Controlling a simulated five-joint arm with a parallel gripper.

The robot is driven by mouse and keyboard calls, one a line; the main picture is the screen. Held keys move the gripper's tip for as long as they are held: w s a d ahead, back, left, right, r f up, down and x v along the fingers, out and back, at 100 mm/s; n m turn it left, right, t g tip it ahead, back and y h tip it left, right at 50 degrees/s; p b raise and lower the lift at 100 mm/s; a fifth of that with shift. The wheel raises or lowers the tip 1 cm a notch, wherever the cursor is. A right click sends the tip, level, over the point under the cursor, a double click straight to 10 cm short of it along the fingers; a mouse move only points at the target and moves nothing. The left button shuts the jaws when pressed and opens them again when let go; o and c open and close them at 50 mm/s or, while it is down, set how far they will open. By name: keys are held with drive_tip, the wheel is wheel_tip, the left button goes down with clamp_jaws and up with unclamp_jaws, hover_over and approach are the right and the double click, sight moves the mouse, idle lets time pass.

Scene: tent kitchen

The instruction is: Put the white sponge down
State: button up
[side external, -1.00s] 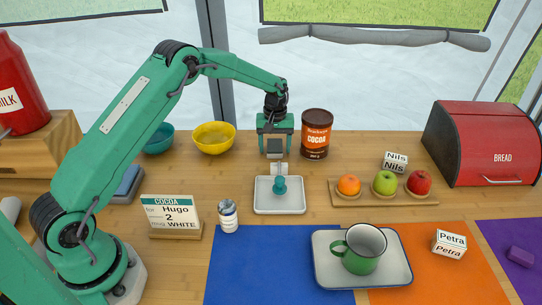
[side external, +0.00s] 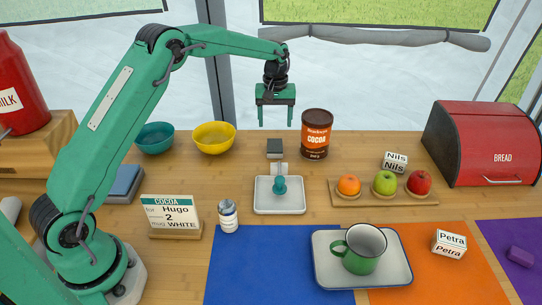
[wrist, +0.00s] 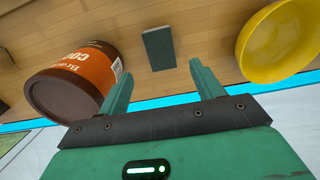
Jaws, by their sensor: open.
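My gripper (side external: 276,120) is open and empty, raised above the back of the counter. Its two fingers also show apart in the wrist view (wrist: 160,78). A small block with a dark grey top (side external: 275,147) and a paler lower side lies flat on the wood below the gripper, clear of the fingers. In the wrist view the dark block (wrist: 158,48) lies beyond the gap between the fingertips. It looks dark grey rather than white; I see no plainly white sponge.
A cocoa tin (side external: 316,135) stands close right of the block and a yellow bowl (side external: 214,140) left. In front is a white tray (side external: 262,208) with a teal knobbed object (side external: 280,187). A fruit board (side external: 345,199) lies to the right.

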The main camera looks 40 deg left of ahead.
drive_tip(key=shift+r, duration=1.3)
drive_tip(key=s+d+r+m+t, duration=0.2)
drive_tip(key=s+r, duration=0.6)
drive_tip(key=s, duration=0.1)
drive_tip(key=s+d+r+m+t, duration=0.1)
drive_tip(key=s+d+r+m, duration=0.2)
drive_tip(key=s+r, duration=0.45)
drive_tip(key=s+d+f+m+t, duration=0.1)
drive_tip(key=s+m, duration=0.1)
drive_tip(key=s, duration=0.8)
drive_tip(key=s+d+f+m+t, duration=0.1)
drive_tip(key=s+f+m, duration=0.1)
drive_tip(key=s, duration=0.7)
drive_tip(key=shift+s+f+t, duration=0.25)
drive_tip(key=shift+s+t, duration=0.05)
drive_tip(key=shift+s, duration=0.1)
